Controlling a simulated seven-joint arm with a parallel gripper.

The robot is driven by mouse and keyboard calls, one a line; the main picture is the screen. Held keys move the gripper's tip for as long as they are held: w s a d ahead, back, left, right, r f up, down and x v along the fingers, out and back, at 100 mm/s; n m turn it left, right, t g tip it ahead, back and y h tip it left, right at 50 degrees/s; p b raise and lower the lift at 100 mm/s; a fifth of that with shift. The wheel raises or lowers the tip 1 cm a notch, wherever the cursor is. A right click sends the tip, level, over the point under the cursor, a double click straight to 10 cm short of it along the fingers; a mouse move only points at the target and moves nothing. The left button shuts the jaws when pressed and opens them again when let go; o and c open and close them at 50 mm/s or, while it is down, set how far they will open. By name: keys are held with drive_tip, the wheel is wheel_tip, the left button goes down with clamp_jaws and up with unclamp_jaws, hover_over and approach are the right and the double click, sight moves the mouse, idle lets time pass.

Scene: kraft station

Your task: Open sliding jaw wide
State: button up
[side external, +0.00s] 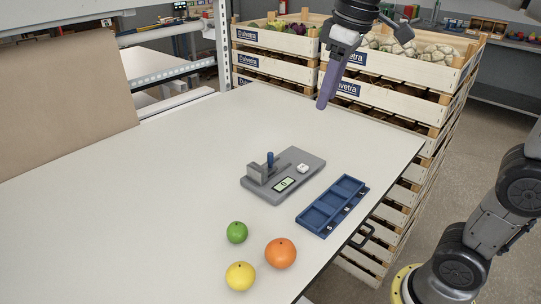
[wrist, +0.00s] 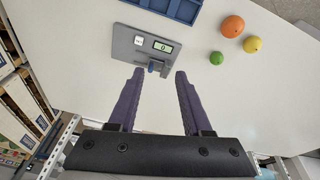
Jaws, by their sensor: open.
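A grey measuring device (side external: 308,175) lies on the white table, with a small display (side external: 284,184) and a white button (side external: 303,168). At its left end stand grey jaw blocks (side external: 256,173), with an upright blue post (side external: 270,160) beside them. The jaws look close together, but the gap is too small to judge. In the wrist view the display (wrist: 163,46) seems to read 0, and the blue post (wrist: 153,66) appears between my fingertips. My gripper (side external: 322,105) is open and empty, raised above the table behind the device; its two purple fingers (wrist: 159,73) are spread wide.
A blue tray (side external: 332,206) with lettered compartments lies right of the device. A green fruit (side external: 237,232), an orange one (side external: 281,253) and a yellow one (side external: 240,276) sit in front. Stacked crates (side external: 290,42) stand behind the table (side external: 130,210).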

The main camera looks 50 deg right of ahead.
drive_tip(key=w+f+g, duration=0.1)
drive_tip(key=w+f, duration=0.1)
drive_tip(key=w, duration=0.8)
drive_tip(key=g, duration=0.2)
approach(270, 153)
drive_tip(key=f, duration=1)
drive_tip(key=shift+s+f, duration=0.2)
drive_tip(key=shift+f, duration=0.15)
drive_tip(key=shift+c, duration=0.2)
clamp_jaws()
